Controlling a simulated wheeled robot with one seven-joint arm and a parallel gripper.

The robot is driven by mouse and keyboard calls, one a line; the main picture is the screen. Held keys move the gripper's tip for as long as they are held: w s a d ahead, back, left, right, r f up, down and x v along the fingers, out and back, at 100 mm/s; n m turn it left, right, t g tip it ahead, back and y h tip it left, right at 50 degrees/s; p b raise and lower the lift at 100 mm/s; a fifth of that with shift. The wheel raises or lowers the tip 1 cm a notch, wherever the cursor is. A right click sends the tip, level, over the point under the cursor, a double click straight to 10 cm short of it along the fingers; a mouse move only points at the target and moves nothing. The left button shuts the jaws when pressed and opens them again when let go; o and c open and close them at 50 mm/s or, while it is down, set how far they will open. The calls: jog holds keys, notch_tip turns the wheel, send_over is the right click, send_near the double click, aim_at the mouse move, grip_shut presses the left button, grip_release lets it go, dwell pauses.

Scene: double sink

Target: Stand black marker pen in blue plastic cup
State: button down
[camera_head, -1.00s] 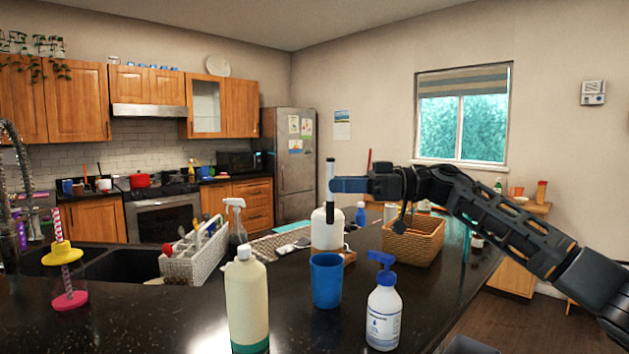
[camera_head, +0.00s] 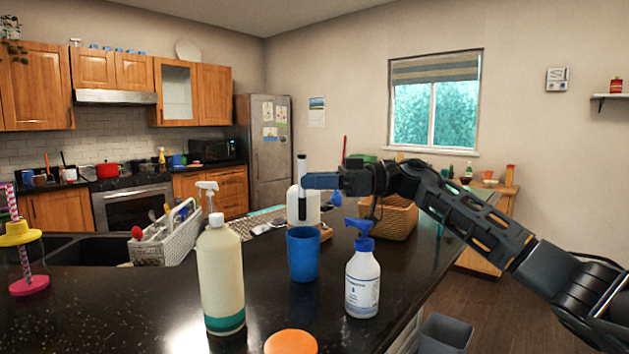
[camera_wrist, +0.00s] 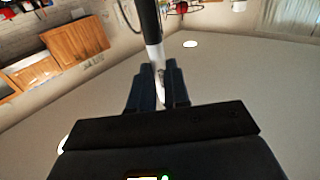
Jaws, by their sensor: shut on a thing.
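My gripper (camera_head: 308,181) is shut on the marker pen (camera_head: 302,204), which has black ends and a white middle. The pen is upright, and its lower end shows just above the rim of the blue plastic cup (camera_head: 303,256) in the head view. I cannot tell whether it is over the cup or behind it. The cup stands upright on the dark counter. In the wrist view, the pen (camera_wrist: 150,25) runs between the two fingers of my gripper (camera_wrist: 160,80).
A cream bottle (camera_head: 220,275) stands left of the cup, and a blue-topped pump bottle (camera_head: 362,283) stands right of it. A white bottle (camera_head: 311,208) and a wicker basket (camera_head: 398,220) are behind. An orange lid (camera_head: 290,342) is at the front edge.

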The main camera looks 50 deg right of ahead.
notch_tip(320, 180, down, 8)
jog(key=b, duration=0.2)
dwell(0.7)
jog(key=c, duration=1)
grip_release()
jog(key=shift+b+v, duration=0.85)
jog(key=shift+v, duration=3.1)
